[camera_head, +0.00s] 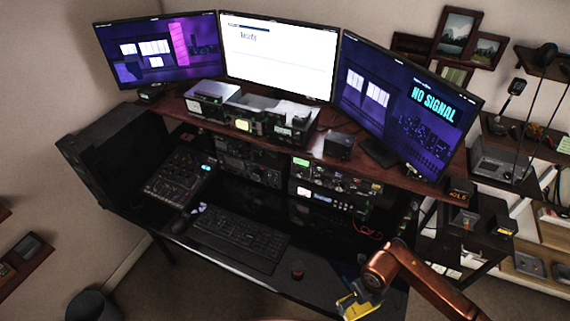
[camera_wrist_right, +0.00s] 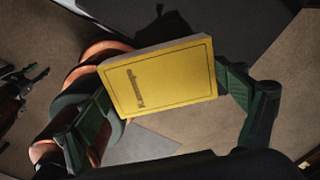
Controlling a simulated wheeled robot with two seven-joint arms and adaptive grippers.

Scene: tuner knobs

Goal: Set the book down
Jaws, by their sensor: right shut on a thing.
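A yellow book (camera_wrist_right: 165,78) with dark lettering and a thin border on its cover is between the fingers of my right gripper (camera_wrist_right: 163,98) in the right wrist view. The green finger pads press on its left and right edges. In the head view, the right gripper (camera_head: 360,293) and the yellow book (camera_head: 349,303) are at the bottom, at the front edge of the black desk (camera_head: 330,283). Floor shows below the book in the wrist view.
A keyboard (camera_head: 240,238) and a small red object (camera_head: 297,272) lie on the desk. Radio units (camera_head: 330,182) stand at its back, under a raised shelf with three monitors (camera_head: 278,55). The desk's front right part looks clear. A bin (camera_head: 92,305) stands lower left.

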